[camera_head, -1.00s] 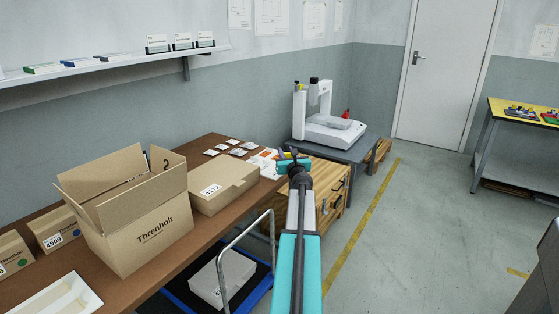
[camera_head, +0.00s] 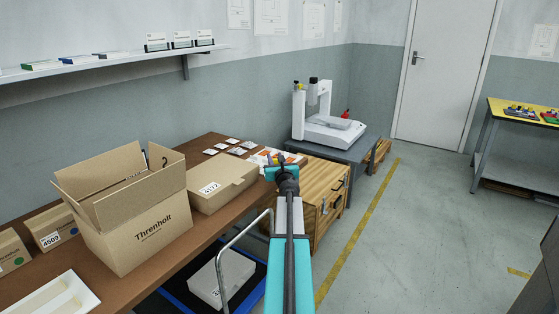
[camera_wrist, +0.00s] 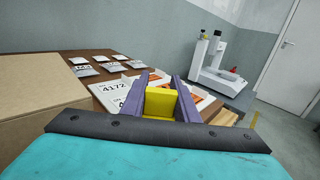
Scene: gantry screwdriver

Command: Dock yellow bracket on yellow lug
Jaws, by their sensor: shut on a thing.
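My gripper (camera_wrist: 158,88) has two purple-grey jaws shut on a yellow bracket (camera_wrist: 160,105) in the wrist view. The bracket's flat yellow faces show between the jaws; its lower part is hidden by the gripper body. In the head view my gripper (camera_head: 277,160) is beyond the teal arm, over the far end of the brown bench, and the bracket cannot be made out. A white gantry machine (camera_head: 322,125) stands farther off, apart from my gripper. A small yellow spot (camera_head: 297,86) shows at the top of its left post; it is too small to tell whether it is the lug.
The brown bench (camera_head: 170,262) carries an open carton (camera_head: 150,235), a closed box (camera_head: 222,183) and several small labelled packets (camera_head: 235,150). A wooden cabinet (camera_head: 325,180) stands beside the grey gantry table (camera_head: 355,143).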

